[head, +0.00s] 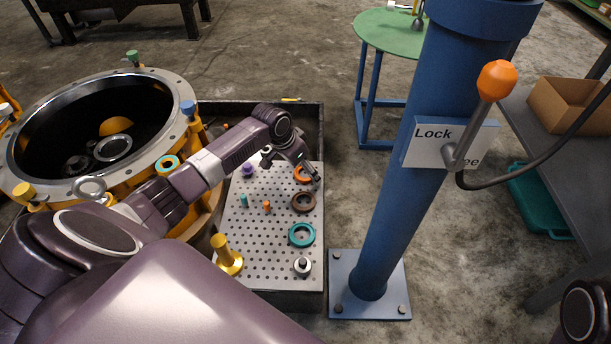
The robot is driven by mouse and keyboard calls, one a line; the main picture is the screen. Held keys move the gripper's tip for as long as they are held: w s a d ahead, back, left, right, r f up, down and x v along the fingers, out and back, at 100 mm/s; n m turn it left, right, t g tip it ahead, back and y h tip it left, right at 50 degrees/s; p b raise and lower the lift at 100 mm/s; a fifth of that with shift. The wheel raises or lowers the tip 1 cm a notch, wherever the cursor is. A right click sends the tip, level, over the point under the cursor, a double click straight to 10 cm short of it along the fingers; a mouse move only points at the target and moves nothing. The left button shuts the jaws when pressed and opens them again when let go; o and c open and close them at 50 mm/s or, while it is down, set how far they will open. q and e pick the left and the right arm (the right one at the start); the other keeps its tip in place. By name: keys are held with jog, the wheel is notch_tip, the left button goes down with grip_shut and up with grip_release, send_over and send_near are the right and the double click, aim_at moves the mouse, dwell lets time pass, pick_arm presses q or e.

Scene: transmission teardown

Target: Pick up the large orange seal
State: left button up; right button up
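The large orange seal (299,172) is a ring lying flat near the far right part of the perforated tray (264,222). My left arm reaches over the tray from the left. My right gripper is not in view; only a dark part of my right arm shows at the lower right corner.
A brown ring (303,202), a teal ring (302,235) and small pegs stand on the tray. A yellow post (226,254) is at its near left. The large round housing (187,86) is left. A blue column (392,190) with a lever stands right.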

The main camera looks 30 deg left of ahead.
pick_arm(q)
jog(key=c, duration=1.3)
jog(key=shift+o, duration=0.2)
jog(key=shift+r, duration=0.1)
